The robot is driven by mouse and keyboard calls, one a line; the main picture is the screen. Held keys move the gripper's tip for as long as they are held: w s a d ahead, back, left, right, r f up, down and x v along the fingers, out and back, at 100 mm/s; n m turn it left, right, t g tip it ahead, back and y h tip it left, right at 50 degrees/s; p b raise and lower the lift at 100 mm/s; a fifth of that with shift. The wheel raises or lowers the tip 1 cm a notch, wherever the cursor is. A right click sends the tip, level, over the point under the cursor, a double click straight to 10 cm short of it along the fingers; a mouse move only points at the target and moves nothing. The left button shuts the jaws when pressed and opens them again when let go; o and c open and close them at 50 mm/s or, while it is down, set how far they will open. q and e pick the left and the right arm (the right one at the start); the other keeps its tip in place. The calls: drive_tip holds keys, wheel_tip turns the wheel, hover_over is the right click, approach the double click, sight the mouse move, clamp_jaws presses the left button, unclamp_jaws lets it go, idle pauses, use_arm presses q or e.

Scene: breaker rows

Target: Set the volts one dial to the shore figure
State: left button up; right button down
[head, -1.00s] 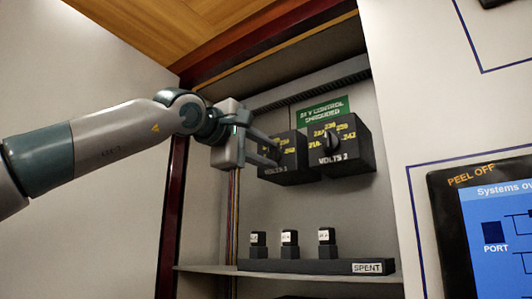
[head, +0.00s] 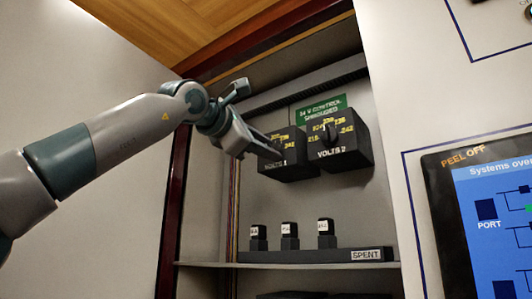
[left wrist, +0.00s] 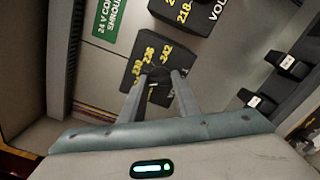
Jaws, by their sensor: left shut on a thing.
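The black VOLTS 1 box (head: 295,172) hangs on the back wall of an open cabinet, with yellow figures around its dial. My left gripper (head: 270,149) reaches it from the left and is shut on the dial's dark knob (left wrist: 159,76), which shows between the two fingers in the left wrist view. The gripper is rolled over at a slant. In the head view the fingers hide most of the knob, so I cannot tell which figure it points to. Figures ending at 242 show in the left wrist view. My right gripper is out of view.
The VOLTS 2 box (head: 350,168) is close on the right. A green label (head: 322,110) is above. Below, several small black plugs stand on a SPENT rack (head: 305,255) on a shelf (head: 220,265). A blue systems screen (head: 500,220) is on the right panel.

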use_arm(q)
drive_tip(key=shift+f+n, duration=0.1)
drive_tip(key=shift+n, duration=0.6)
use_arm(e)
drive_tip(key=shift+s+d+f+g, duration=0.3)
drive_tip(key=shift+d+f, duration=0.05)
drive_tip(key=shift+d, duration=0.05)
use_arm(q)
drive_tip(key=o, duration=1)
drive_tip(key=shift+s+b, duration=0.1)
drive_tip(key=shift+b, duration=0.2)
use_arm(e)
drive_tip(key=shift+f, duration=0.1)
